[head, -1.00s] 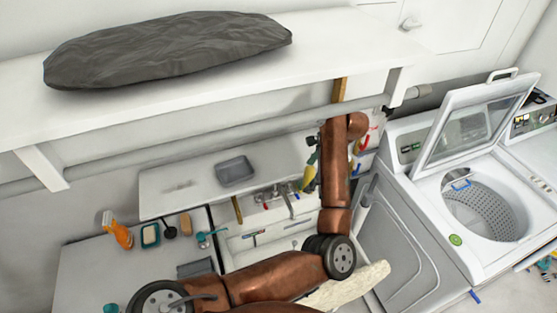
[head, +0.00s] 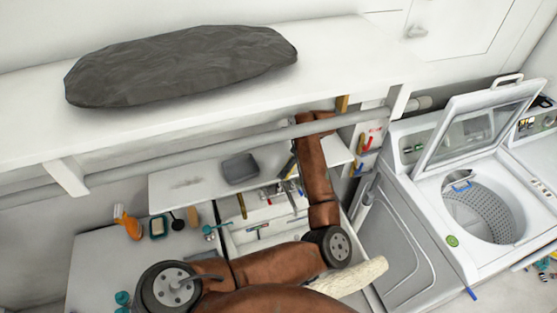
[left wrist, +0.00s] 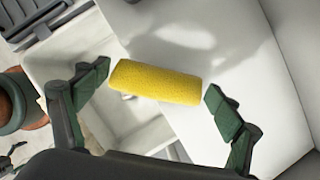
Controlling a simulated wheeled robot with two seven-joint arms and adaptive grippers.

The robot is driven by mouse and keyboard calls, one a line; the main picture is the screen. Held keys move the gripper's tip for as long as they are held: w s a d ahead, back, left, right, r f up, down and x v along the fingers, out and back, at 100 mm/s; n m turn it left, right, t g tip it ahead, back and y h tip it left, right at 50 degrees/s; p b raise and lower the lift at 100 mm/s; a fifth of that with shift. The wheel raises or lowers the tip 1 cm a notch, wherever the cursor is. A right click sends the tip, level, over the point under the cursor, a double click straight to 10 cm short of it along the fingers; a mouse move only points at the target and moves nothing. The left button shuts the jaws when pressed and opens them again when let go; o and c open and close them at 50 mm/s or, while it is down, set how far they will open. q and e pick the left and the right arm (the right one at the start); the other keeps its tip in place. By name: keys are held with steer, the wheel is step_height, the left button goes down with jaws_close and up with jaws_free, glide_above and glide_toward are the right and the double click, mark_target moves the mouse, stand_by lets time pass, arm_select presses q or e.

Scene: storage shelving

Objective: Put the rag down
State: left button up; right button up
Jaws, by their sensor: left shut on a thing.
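The rag is a yellow, rounded, sponge-like roll (left wrist: 155,83) in the middle of the left wrist view. My left gripper (left wrist: 159,98) has its green-padded fingers at the two ends of the roll and is shut on it. Beneath are a white surface and the white sink basin; whether the roll touches the surface I cannot tell. In the head view my arm reaches over the sink (head: 262,240), and its hand is largely hidden beside the shelf edge. My right gripper is not in view.
A white wall shelf (head: 345,62) holding a dark grey bundle (head: 185,65) overhangs the sink. A grey tray (head: 239,168) sits on the ledge behind the sink. An orange spray bottle (head: 127,222) stands left. An open washer (head: 425,225) stands right.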

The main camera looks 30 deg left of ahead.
arm_select(q)
steer(key=shift+a, duration=0.65)
steer(key=a, duration=0.1)
steer(key=a+p, duration=0.2)
steer(key=shift+s+a+f, duration=0.15)
steer(key=shift+s+f, duration=0.1)
steer(key=shift+f, duration=0.1)
steer(key=shift+w+f, duration=0.1)
steer(key=shift+f, duration=0.5)
steer(key=o, duration=1.1)
steer(key=shift+o, duration=0.2)
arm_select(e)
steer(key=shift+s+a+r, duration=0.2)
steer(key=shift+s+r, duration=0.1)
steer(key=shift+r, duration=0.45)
arm_select(q)
steer(key=shift+r, duration=0.1)
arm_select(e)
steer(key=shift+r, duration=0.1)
